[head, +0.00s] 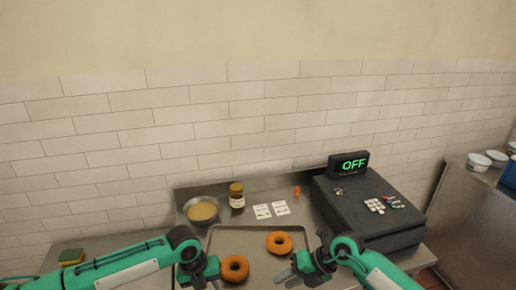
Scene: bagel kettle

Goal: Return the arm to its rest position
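My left gripper (200,281) is at the bottom of the head view, at the left edge of the metal tray (255,231). Its fingers are small and partly cut off, so I cannot tell how far apart they are. My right gripper (286,279) is over the tray's lower right part. Its grey fingers point left, look spread and have nothing visible between them. One orange-brown bagel (279,234) lies on the tray, apart from both grippers. Another bagel (235,259) is just right of the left gripper; whether they touch is unclear.
A black cash register (370,215) showing OFF stands to the right. A metal bowl (202,222), a jar (237,203), white cards (271,210) and a small orange item (297,192) stand behind the tray. A yellow-green sponge (71,257) lies far left. The tiled wall closes the back.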

